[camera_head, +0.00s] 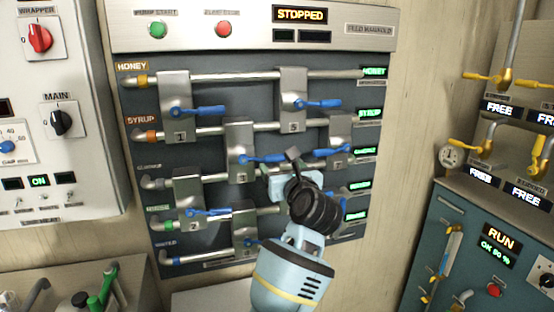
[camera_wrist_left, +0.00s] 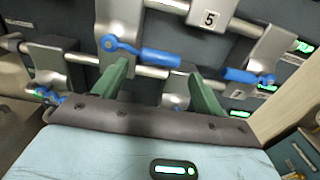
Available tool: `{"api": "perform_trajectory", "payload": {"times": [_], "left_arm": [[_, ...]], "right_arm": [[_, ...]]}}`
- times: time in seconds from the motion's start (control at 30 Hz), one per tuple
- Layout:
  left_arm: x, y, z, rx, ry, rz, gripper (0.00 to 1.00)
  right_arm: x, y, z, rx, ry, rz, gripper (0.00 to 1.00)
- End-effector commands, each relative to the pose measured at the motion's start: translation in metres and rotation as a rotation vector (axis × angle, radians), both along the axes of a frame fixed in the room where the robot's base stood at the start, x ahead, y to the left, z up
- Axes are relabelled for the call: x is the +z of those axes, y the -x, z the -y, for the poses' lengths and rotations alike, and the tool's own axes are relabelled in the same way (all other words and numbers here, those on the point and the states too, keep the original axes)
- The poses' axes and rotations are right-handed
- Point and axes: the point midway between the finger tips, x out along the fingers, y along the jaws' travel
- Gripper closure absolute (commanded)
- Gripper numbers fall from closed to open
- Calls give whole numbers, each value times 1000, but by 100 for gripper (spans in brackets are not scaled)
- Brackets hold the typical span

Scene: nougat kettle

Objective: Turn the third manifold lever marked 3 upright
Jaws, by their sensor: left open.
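The lever taken as number 3 (camera_head: 262,159) is a blue handle on a grey block (camera_head: 239,138) left of the manifold's middle. It lies roughly level and points right from its pivot; the block's number is too small to read surely. The lever also shows in the left wrist view (camera_wrist_left: 145,50), just beyond the fingers. My left gripper (camera_head: 281,170) is in front of the panel at the handle's right part. Its green fingers (camera_wrist_left: 162,82) are open, with nothing held between them. Whether they touch the handle I cannot tell. My right gripper is not in view.
Block 5 (camera_head: 292,98) with its blue lever (camera_head: 318,104) is above right. Lever 1 (camera_head: 198,111) is upper left. A blue lever (camera_wrist_left: 245,76) sits right of my fingers. Pipes cross the panel. Cabinets stand left (camera_head: 95,180) and right (camera_head: 440,255).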

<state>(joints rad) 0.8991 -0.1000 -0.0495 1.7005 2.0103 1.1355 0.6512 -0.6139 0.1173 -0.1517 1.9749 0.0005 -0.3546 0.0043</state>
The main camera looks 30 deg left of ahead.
Motion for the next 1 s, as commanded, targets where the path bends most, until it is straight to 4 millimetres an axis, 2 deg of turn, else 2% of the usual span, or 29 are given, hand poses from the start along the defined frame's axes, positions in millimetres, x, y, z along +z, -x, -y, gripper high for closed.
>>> {"api": "perform_trajectory", "payload": {"times": [0.2, 0.4, 0.57, 0.83, 0.87, 1.0], "left_arm": [[3, -20, -27, 4, -4, 0, 29], [2, -37, -45, 2, -4, 0, 29], [1, -43, -52, 3, -2, 1, 29], [1, -44, -53, 2, -2, 1, 29], [1, -44, -53, 2, -2, 1, 30], [1, -44, -53, 2, -2, 1, 49]], "right_arm": [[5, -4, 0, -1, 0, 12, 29], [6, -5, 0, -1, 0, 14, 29], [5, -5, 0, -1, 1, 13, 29], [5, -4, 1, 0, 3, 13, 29], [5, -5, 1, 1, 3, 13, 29], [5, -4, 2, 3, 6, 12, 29]]}}
